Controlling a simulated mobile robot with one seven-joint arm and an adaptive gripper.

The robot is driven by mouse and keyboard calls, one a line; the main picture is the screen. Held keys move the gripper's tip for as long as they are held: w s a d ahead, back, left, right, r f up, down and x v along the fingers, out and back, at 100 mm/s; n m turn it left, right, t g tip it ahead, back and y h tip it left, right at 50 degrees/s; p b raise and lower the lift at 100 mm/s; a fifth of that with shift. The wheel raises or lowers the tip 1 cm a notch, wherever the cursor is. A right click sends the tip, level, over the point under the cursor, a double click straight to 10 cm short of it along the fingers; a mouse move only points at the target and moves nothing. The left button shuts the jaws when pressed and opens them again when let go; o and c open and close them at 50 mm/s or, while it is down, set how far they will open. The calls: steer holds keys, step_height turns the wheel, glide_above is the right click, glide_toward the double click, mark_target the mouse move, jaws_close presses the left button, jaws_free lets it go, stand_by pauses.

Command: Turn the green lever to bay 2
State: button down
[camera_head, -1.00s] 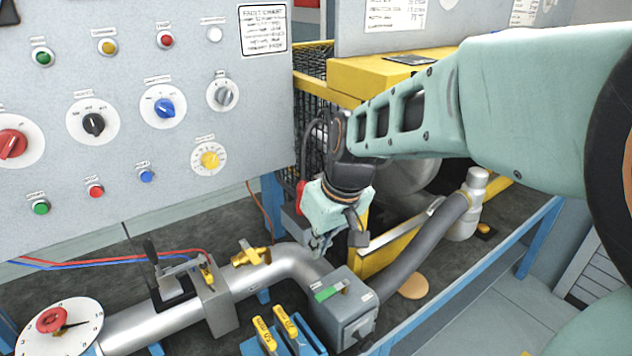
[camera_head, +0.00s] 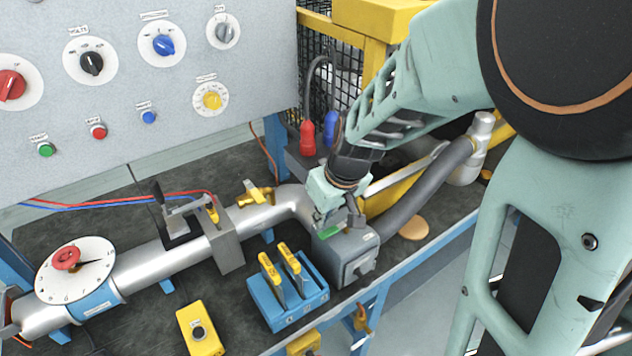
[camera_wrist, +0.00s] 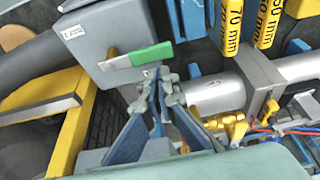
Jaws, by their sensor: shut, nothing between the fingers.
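The green lever (camera_wrist: 152,55) lies on top of a grey box (camera_head: 350,254) at the end of the silver pipe. In the wrist view its green end points right and its bare metal end points left. In the head view only part of the green lever (camera_head: 334,234) shows below my gripper. My gripper (camera_wrist: 160,76) is shut and empty, with its fingertips right beside the green end; I cannot tell whether they touch it. In the head view my gripper (camera_head: 337,222) is over the box top. A small white label (camera_wrist: 74,32) on the box is too small to read.
A blue block with yellow-handled tools (camera_head: 288,300) stands in front of the box. A grey hose (camera_head: 418,190) leaves the box toward the back right. A small yellow brass valve (camera_head: 254,194) and a toggle clamp (camera_head: 190,212) sit along the pipe (camera_head: 150,262).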

steer(key=shift+s+d, duration=0.2)
steer(key=shift+s, duration=0.05)
